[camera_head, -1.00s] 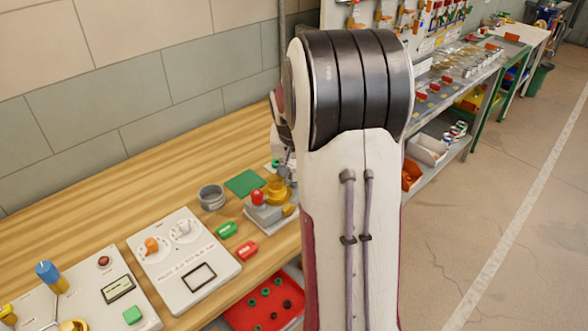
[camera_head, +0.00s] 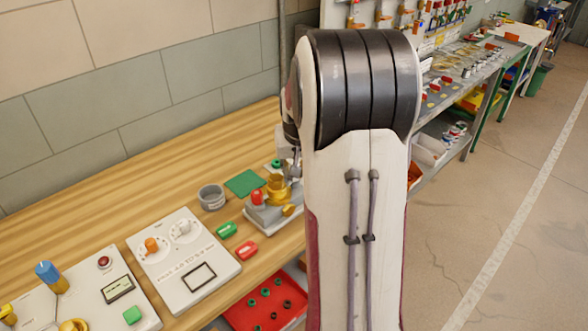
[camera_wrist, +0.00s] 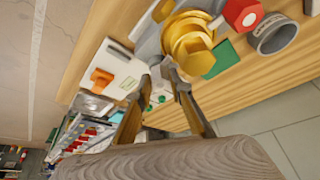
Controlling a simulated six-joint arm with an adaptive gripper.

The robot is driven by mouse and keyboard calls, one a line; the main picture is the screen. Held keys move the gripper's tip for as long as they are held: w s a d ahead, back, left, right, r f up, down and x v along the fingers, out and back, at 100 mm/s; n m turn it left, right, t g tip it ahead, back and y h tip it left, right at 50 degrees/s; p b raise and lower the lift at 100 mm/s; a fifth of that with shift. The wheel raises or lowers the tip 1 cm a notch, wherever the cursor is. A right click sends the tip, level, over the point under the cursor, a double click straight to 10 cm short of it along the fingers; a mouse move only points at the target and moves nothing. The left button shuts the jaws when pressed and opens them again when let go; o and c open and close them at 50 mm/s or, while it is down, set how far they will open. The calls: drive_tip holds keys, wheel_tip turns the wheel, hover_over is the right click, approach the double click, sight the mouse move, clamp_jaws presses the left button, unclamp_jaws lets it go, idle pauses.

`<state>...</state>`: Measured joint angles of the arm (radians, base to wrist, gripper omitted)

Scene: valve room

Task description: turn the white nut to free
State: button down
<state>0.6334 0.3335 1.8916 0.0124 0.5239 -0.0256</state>
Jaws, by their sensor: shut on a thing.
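My gripper (camera_wrist: 163,72) reaches in from the bottom of the wrist view, its two fingers converging beside a gold hex-shaped fitting (camera_wrist: 193,52). A small pale piece (camera_wrist: 157,82) shows between the fingertips; it looks like the white nut, mostly hidden by the fingers. The fingers are closed on it. In the head view the gold fitting (camera_head: 277,190) stands on a grey block with a red knob (camera_head: 257,197). My arm covers the right side of that block, and the fingertips and nut cannot be made out there.
A grey ring (camera_head: 212,197), green mat (camera_head: 245,183), and green and red blocks (camera_head: 246,250) lie close by on the wooden bench (camera_head: 110,225). A white dial panel (camera_head: 183,258) is to the left. A red tray (camera_head: 265,305) sits below the bench edge. The wall is behind.

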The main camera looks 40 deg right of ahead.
drive_tip(key=shift+d+n+t+y, duration=0.15)
drive_tip(key=shift+n+y, duration=0.45)
drive_tip(key=shift+n, duration=1)
drive_tip(key=shift+d+n+t+y, duration=0.1)
drive_tip(key=shift+n+t+y, duration=0.35)
drive_tip(key=shift+n, duration=1.15)
drive_tip(key=shift+d+n+g+y, duration=0.1)
drive_tip(key=shift+n+g+y, duration=0.15)
drive_tip(key=shift+n+y, duration=0.7)
drive_tip(key=shift+n+g+y, duration=0.2)
drive_tip(key=shift+n+g, duration=0.05)
drive_tip(key=shift+n, duration=1.4)
drive_tip(key=c, duration=1.8)
unclamp_jaws()
